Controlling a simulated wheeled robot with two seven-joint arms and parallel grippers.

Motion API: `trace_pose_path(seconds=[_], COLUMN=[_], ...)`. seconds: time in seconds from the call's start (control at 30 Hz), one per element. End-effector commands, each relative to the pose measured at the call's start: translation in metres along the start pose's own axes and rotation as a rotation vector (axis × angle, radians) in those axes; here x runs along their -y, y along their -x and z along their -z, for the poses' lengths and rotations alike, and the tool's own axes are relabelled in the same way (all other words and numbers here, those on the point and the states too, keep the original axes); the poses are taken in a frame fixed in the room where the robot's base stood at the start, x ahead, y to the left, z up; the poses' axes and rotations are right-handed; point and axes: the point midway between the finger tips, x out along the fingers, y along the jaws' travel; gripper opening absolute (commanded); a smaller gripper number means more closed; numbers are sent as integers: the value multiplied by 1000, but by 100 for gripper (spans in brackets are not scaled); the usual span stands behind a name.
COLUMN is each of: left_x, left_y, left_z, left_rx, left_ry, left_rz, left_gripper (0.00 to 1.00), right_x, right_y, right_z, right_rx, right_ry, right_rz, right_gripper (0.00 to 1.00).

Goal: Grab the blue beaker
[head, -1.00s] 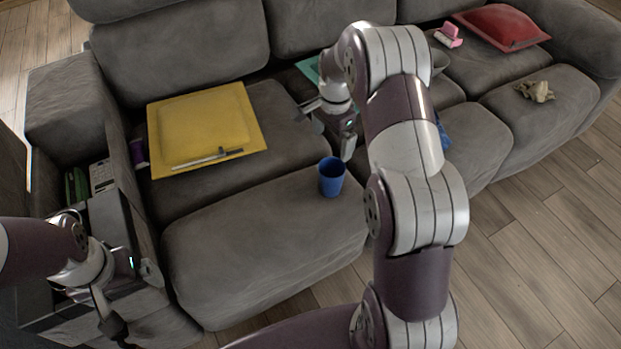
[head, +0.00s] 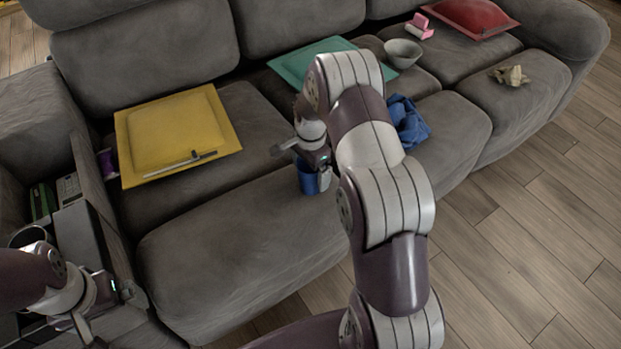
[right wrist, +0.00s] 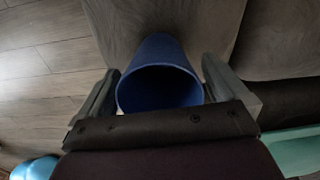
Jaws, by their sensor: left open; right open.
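The blue beaker (head: 308,180) stands on the front of the grey sofa seat, partly hidden by my right gripper (head: 316,176). In the right wrist view the beaker (right wrist: 160,76) shows its open mouth between the two fingers of my right gripper (right wrist: 160,90). The fingers are apart, one on each side of it. The left finger looks very close to the rim; I cannot tell whether it touches. My left gripper (head: 100,340) is open at the lower left, by the sofa's arm, far from the beaker.
On the sofa are a yellow cushion (head: 175,130) with a pen-like object (head: 180,164), a teal cushion (head: 300,62), a grey bowl (head: 403,52), a blue cloth (head: 408,122), a red cushion (head: 474,16), a pink object (head: 420,26) and a beige crumpled item (head: 510,75). Wooden floor (head: 530,210) lies at right.

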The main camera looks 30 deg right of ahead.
Motion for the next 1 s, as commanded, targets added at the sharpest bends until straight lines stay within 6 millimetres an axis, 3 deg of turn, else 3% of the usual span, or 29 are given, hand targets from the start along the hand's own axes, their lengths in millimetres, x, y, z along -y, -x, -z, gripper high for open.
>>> trace_pose_path(seconds=[0.07, 0.23, 0.57, 0.87, 1.0], left_x=[0, 0, 0, 0, 0], left_y=[1, 1, 3, 22, 31], left_z=[0, 0, 0, 3, 4], left_rx=[0, 0, 0, 0, 0], left_ry=[0, 0, 0, 0, 0], left_rz=[0, 0, 0, 0, 0], left_gripper=[100, 100, 100, 100, 100], right_x=[0, 0, 0, 0, -33], right_y=[2, 2, 5, 50, 67], right_z=[0, 0, 0, 0, 6], right_rx=[0, 0, 0, -1, 0], right_ry=[0, 0, 0, 0, -3], right_rz=[1, 0, 0, 1, 0], right_gripper=[100, 49, 49, 49, 49])
